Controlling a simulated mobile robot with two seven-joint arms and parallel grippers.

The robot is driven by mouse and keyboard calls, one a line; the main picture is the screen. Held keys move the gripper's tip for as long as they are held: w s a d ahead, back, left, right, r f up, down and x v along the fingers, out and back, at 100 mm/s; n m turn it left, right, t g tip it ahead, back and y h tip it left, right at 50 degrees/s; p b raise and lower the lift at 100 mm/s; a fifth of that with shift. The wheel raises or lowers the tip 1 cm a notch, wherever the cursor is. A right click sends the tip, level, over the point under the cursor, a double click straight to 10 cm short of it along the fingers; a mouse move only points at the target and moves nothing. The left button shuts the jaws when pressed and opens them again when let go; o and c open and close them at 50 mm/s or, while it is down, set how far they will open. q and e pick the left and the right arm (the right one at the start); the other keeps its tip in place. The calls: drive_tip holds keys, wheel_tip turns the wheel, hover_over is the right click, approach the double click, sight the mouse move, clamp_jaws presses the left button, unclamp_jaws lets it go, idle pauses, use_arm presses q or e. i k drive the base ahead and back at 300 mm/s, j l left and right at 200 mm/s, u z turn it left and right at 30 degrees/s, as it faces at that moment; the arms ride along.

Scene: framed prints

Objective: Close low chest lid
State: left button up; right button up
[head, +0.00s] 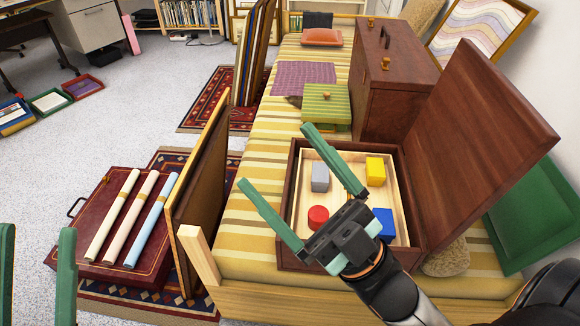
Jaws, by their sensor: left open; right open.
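The low chest (285,222) is a dark reddish-brown wooden box with a pale lining, on the striped daybed. Its lid (480,150) stands open at the right side, tilted outward to the right. Inside lie a grey block (320,177), a yellow block (376,171), a red round block (318,217) and a blue block (383,222). My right gripper (275,157) is open and empty, with its green fingers over the chest's left part; contact cannot be told. My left gripper (37,232) is open at the lower left, far from the chest.
A taller brown chest (395,95) and a green striped box (327,106) stand behind the low chest. A green frame (540,215) is right of the lid. Left of the daybed (245,215), a framed panel (200,185) leans beside a red case (90,235) with rolled tubes.

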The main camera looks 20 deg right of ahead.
sight(476, 136)
drive_tip(key=z, duration=1.3)
drive_tip(key=j, duration=0.3)
